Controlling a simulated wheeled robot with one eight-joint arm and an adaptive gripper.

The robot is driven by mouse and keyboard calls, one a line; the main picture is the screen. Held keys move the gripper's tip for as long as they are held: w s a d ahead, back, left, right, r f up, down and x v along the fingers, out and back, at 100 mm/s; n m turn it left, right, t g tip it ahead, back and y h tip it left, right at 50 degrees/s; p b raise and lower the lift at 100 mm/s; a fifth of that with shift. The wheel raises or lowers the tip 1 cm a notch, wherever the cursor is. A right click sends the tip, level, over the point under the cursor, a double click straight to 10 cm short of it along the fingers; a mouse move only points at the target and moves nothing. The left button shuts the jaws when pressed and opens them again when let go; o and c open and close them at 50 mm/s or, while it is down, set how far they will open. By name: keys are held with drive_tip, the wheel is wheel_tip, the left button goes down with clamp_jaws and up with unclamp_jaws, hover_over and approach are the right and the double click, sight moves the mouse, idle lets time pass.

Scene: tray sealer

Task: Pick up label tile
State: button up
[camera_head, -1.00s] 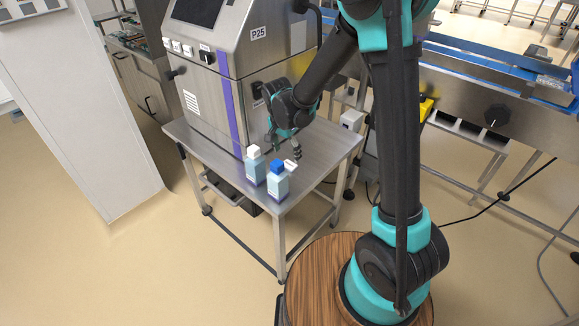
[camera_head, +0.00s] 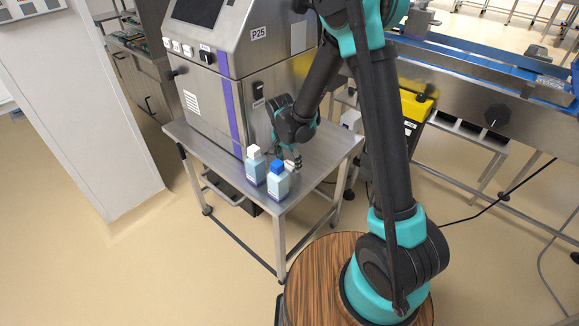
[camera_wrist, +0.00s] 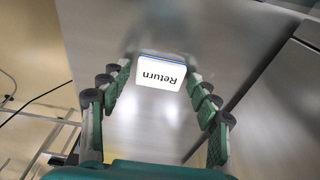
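The label tile (camera_wrist: 160,74) is a small white block with the word "Return", upside down in the wrist view, on the steel table (camera_wrist: 140,125). My gripper (camera_wrist: 159,79) is open, with its green-padded fingers on either side of the tile and a narrow gap showing at each side. In the head view my gripper (camera_head: 288,158) is low over the table beside the machine. A white piece, probably the tile (camera_head: 293,165), shows at its fingertips, partly hidden.
A white-capped bottle (camera_head: 255,168) and a blue-capped bottle (camera_head: 278,182) stand on the table, close to the left of my gripper. The steel machine marked P25 (camera_head: 255,95) stands behind. A yellow-topped box (camera_head: 414,105) and a conveyor (camera_head: 470,75) are to the right.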

drive_tip(key=c, duration=0.6)
drive_tip(key=shift+c, duration=0.2)
